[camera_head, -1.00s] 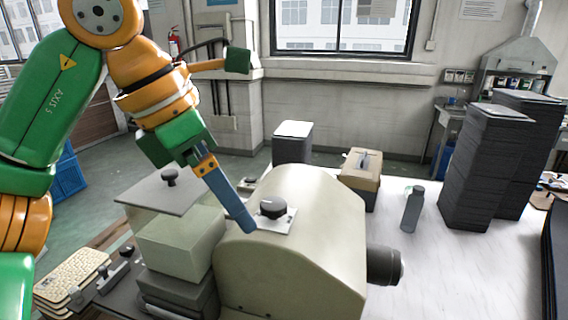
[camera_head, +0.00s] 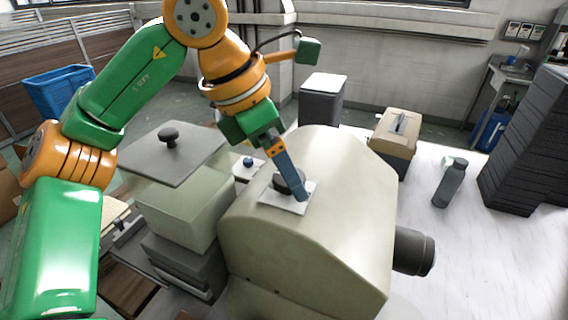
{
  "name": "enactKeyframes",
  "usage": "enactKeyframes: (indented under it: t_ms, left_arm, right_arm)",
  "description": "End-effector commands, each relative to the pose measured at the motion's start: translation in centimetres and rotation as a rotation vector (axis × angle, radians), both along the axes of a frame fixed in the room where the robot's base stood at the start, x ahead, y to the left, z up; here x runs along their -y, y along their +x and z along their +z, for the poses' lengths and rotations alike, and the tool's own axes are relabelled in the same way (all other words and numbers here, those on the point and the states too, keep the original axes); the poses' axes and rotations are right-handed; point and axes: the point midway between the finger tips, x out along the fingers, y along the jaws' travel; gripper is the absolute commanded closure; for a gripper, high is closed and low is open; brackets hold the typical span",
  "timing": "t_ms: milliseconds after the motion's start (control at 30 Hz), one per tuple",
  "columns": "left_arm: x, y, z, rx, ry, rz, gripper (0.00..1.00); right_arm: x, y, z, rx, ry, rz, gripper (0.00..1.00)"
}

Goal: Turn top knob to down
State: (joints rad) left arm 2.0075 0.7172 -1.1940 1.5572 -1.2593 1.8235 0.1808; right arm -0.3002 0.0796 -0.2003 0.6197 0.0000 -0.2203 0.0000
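The top knob (camera_head: 287,180) is a dark round knob on a small white plate (camera_head: 283,200), on the curved top of a beige machine (camera_head: 310,245). My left gripper (camera_head: 301,196) comes down from the upper left. Its blue finger stands at the knob's right side, over the plate, and hides part of the knob. Only one finger shows clearly, so I cannot tell whether it is open, or whether it touches the knob. My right gripper is not in view.
A box with a grey lid and black knob (camera_head: 170,137) stands left of the machine. A dark cylinder (camera_head: 413,251) sticks out on its right. A grey bottle (camera_head: 449,185), a tan-topped box (camera_head: 393,140) and dark stacks (camera_head: 530,145) stand right. White table between is clear.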

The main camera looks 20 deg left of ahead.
Motion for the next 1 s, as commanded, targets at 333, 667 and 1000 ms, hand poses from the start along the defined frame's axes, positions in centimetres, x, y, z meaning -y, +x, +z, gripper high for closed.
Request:
enactKeyframes:
  t_ms: [333, 667, 1000]
  left_arm:
    - [0.0, 0.0, 0.1, 0.000, 0.000, 0.000, 0.97]
    - [0.0, -0.1, -0.1, 0.000, 0.002, 0.054, 0.97]
    - [0.3, -0.2, -0.1, 0.002, 0.003, 0.312, 0.97]
  right_arm:
    - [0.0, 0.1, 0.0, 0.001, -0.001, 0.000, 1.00]
    - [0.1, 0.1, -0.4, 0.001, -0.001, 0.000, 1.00]
    - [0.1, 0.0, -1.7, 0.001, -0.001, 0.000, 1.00]
